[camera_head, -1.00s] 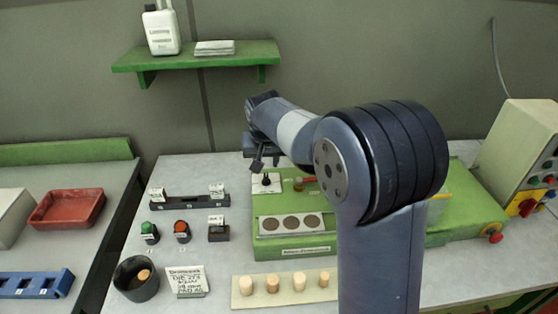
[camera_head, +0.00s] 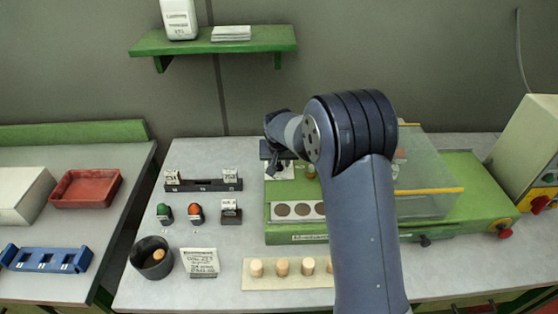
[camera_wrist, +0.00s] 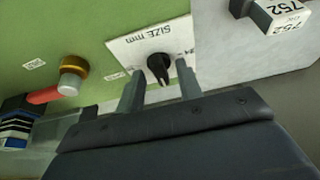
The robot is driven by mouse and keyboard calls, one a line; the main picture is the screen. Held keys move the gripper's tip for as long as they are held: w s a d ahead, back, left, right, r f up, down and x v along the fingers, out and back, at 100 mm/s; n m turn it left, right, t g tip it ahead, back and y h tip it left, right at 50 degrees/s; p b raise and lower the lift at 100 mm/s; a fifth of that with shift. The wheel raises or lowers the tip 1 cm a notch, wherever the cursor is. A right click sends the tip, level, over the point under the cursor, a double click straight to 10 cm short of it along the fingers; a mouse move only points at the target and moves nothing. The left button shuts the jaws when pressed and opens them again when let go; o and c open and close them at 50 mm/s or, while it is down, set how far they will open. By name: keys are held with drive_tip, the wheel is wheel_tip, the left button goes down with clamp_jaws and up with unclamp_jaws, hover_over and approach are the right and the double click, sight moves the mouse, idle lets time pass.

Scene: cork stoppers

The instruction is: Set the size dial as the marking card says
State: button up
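The size dial is a black pointer knob (camera_wrist: 158,68) on a white plate marked "SIZE mm" (camera_wrist: 128,46) in the wrist view. The plate also shows in the head view (camera_head: 285,174), partly covered by my gripper. My gripper (camera_wrist: 160,74) is open, one finger on each side of the knob. Gaps show between the fingers and the knob; I cannot tell how deep the tips reach. The marking card (camera_head: 201,262) leans at the front of the table, its writing too small to read. The plate's numbers are mostly hidden.
A brass-collared knob (camera_wrist: 72,75) sits beside the dial plate. A dark rack (camera_head: 204,186) with labelled stamps is left of the green machine (camera_head: 284,235). A dark cup (camera_head: 151,258) stands by the card. A pale strip with corks (camera_head: 252,284) lies in front.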

drive_tip(key=shift+c, duration=0.5)
clamp_jaws()
drive_tip(key=shift+f+m+b, duration=0.1)
drive_tip(key=shift+m+b, duration=0.2)
drive_tip(key=shift+b, duration=0.05)
drive_tip(key=m+b, duration=0.1)
drive_tip(key=m+h+b, duration=0.1)
drive_tip(key=shift+a+f+m, duration=0.1)
drive_tip(key=shift+a+m, duration=0.1)
drive_tip(key=shift+m, duration=0.1)
drive_tip(key=m+b, duration=0.1)
drive_tip(key=m+h+b, duration=0.1)
drive_tip(key=m, duration=0.1)
drive_tip(key=shift+w+a+m+g+h, duration=0.1)
drive_tip(key=shift+a+m+g+h, duration=0.05)
drive_tip(key=shift+m+g+h, duration=0.15)
drive_tip(key=m, duration=0.1)
drive_tip(key=m+g+h, duration=0.1)
drive_tip(key=m, duration=0.3)
drive_tip(key=shift+w+a+r+g, duration=0.15)
drive_tip(key=shift+w+r+g, duration=0.05)
drive_tip(key=shift+r+g, duration=0.1)
drive_tip(key=m+g+p, duration=0.1)
drive_tip(key=m, duration=0.2)
drive_tip(key=m+g+p, duration=0.1)
drive_tip(key=m, duration=0.2)
drive_tip(key=shift+w+h, duration=0.2)
drive_tip(key=shift+h, duration=0.2)
drive_tip(key=shift+f, duration=0.1)
